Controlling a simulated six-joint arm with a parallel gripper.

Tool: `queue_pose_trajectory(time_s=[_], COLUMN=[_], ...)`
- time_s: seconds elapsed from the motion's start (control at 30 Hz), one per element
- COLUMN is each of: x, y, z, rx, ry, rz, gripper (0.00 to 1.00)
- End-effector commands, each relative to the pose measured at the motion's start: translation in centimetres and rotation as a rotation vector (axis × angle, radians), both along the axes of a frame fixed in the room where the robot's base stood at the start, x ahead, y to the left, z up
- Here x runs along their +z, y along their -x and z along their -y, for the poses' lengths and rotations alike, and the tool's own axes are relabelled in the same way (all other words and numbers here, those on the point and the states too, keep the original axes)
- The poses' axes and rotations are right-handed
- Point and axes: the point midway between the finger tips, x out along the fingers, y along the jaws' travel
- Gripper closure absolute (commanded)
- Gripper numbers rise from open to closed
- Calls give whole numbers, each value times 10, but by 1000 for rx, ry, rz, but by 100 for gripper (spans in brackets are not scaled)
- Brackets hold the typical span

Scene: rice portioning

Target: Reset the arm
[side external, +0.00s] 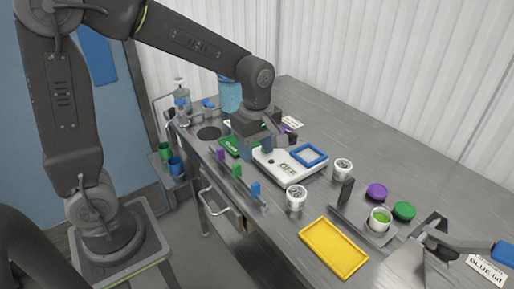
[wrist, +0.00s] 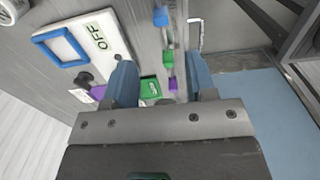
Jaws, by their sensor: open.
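My gripper (wrist: 163,88) is open and empty in the wrist view, its two blue-grey fingers spread apart. In the side view my arm reaches over the far left half of the metal table, and the gripper hangs low behind the white scale (side external: 285,165). The fingertips are hard to make out there. The scale carries a blue square frame (side external: 309,154) and an OFF label, and it also shows at the upper left of the wrist view (wrist: 105,21). A green tray-like item (wrist: 150,88) shows between the fingers.
A yellow tray (side external: 333,248) lies at the front edge. White cups (side external: 296,198) stand near the scale. Purple (side external: 377,191) and green (side external: 404,211) lids lie beside a cup with green contents (side external: 380,220). Colored handles line the front edge near my gripper. The table's back right is clear.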

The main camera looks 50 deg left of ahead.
Motion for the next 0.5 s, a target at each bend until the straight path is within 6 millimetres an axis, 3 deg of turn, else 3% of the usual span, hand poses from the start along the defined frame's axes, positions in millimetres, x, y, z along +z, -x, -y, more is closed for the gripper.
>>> queue_pose_trajectory(time_s=[0.17, 0.5], x=[15, 70], y=[11, 85], z=[0, -2], rx=[-126, -930], ry=[-3, -144], rz=[47, 286], gripper=[49, 49])
